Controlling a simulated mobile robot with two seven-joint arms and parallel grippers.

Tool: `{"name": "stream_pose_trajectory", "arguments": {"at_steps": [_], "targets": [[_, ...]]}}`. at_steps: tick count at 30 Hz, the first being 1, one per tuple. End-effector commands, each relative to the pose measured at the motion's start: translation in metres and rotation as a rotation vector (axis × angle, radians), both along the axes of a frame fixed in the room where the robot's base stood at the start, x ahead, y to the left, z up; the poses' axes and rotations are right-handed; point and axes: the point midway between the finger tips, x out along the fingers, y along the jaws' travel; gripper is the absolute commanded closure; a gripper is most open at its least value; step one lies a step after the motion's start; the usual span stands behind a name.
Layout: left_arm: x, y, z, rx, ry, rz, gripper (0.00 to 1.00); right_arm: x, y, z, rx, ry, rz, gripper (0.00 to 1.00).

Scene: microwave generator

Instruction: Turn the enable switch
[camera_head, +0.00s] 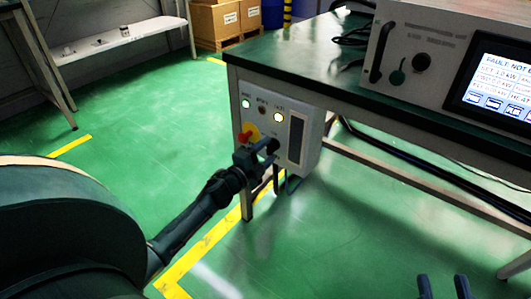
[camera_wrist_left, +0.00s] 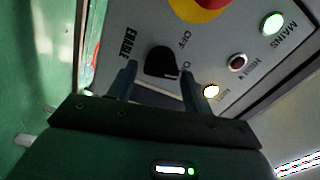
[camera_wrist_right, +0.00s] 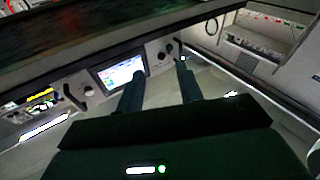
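The enable switch (camera_wrist_left: 161,62) is a black rotary knob on a grey control box (camera_head: 297,136) fixed at the table's near-left leg. The left wrist view shows the label ENABLE beside it, and OFF and a partly hidden second marking around it. My left gripper (camera_head: 268,150) is at the box's front face. Its two fingers (camera_wrist_left: 158,82) are apart, one on each side of the knob; I cannot tell whether they touch it. My right gripper (camera_head: 443,287) is open and empty at the bottom right of the head view, its fingers also apart in the right wrist view (camera_wrist_right: 160,88).
A red emergency stop on a yellow disc (camera_head: 250,131) sits beside the switch. Lit lamps (camera_head: 278,118) are above it. The green-topped table (camera_head: 310,62) carries a generator unit (camera_head: 440,50) with a screen reading FAULT. The green floor (camera_head: 150,100) at left is clear.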

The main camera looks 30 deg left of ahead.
Motion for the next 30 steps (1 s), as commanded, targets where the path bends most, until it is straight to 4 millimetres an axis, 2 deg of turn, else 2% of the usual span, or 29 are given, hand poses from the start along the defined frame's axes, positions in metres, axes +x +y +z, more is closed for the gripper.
{"name": "stream_pose_trajectory", "arguments": {"at_steps": [3,10,14,17,21,30], "targets": [[0.0,0.0,0.0,-0.001,0.0,0.0,0.4,-0.001,0.0,-0.002,-0.001,0.006,0.0,0.64],[0.0,0.0,0.0,-0.001,0.0,0.0,0.4,-0.002,0.0,-0.004,-0.001,0.014,-0.001,0.64],[-0.008,0.001,0.001,-0.001,0.0,0.0,0.4,-0.002,0.0,-0.001,-0.005,0.013,-0.002,0.64],[-0.024,0.001,0.001,-0.002,0.002,0.0,0.4,-0.002,-0.001,0.003,-0.016,0.006,-0.004,0.64],[-0.055,0.004,0.002,-0.004,0.003,0.0,0.4,-0.001,-0.003,0.005,-0.044,0.005,-0.014,0.64],[-0.114,0.009,0.001,-0.002,0.004,0.001,0.4,-0.003,-0.005,0.0,-0.085,0.01,-0.026,0.64]]}}
